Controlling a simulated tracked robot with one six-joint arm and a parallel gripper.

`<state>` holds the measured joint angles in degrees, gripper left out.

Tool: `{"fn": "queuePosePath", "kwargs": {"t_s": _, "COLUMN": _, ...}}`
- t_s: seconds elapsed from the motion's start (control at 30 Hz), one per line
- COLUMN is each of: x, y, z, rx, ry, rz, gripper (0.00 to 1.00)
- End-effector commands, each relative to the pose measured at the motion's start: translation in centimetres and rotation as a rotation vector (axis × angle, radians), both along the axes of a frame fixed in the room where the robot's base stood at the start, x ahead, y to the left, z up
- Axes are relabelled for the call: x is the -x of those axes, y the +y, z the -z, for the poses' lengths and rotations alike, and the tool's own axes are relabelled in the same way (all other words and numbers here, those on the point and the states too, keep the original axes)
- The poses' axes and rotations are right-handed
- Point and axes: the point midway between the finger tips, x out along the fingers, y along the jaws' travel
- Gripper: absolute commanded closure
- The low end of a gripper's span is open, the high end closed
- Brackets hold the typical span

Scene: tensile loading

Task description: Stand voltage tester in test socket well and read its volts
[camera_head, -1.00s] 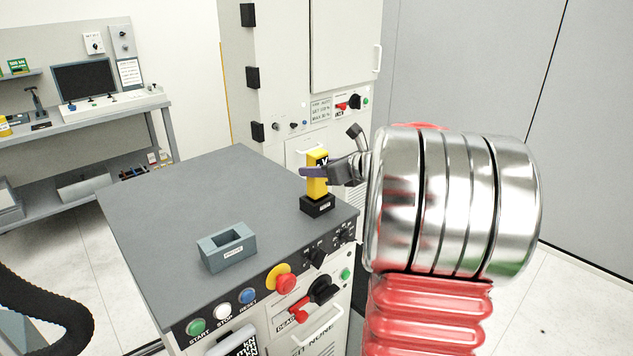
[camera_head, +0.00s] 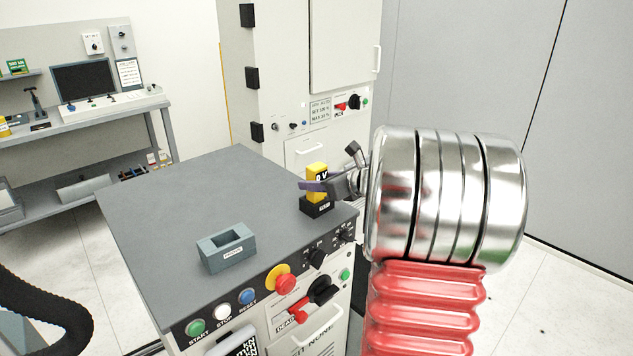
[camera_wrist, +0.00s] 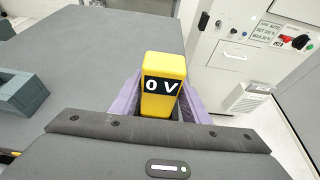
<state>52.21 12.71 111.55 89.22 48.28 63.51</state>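The yellow voltage tester (camera_head: 317,171) stands upright in the black test socket well (camera_head: 316,207) near the right corner of the grey bench top. Its lower part is hidden inside the well. In the wrist view the tester (camera_wrist: 162,85) shows a black display that reads "0 V". My gripper (camera_head: 314,186) has its purple fingers shut on the tester, one on each side, just above the well. The wrist view does not show the well, which is hidden below the tester and my gripper.
A grey-blue holder (camera_head: 226,248) with an empty slot sits on the bench top (camera_head: 190,195) to the left. The front panel has buttons, a red emergency stop (camera_head: 284,283) and black knobs. A tall white cabinet (camera_head: 275,80) stands behind the bench.

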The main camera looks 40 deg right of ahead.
Motion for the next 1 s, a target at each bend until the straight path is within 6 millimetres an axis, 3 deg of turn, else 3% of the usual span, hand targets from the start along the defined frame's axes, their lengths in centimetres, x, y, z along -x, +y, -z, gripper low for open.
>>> {"fn": "queuePosePath", "kwargs": {"t_s": 0.2, "x": 0.0, "y": 0.0, "z": 0.0, "rx": 0.001, "ry": 0.000, "rz": 0.000, "gripper": 0.42}}
{"fn": "queuePosePath", "kwargs": {"t_s": 0.57, "x": 0.2, "y": 0.0, "z": -0.3, "rx": 0.002, "ry": 0.000, "rz": 0.000, "gripper": 0.42}}
{"fn": "queuePosePath", "kwargs": {"t_s": 0.77, "x": 2.2, "y": -0.1, "z": -1.2, "rx": 0.002, "ry": -0.001, "rz": 0.002, "gripper": 0.42}}
{"fn": "queuePosePath", "kwargs": {"t_s": 1.0, "x": 6.0, "y": -0.3, "z": -2.7, "rx": 0.003, "ry": -0.001, "rz": 0.003, "gripper": 0.42}}
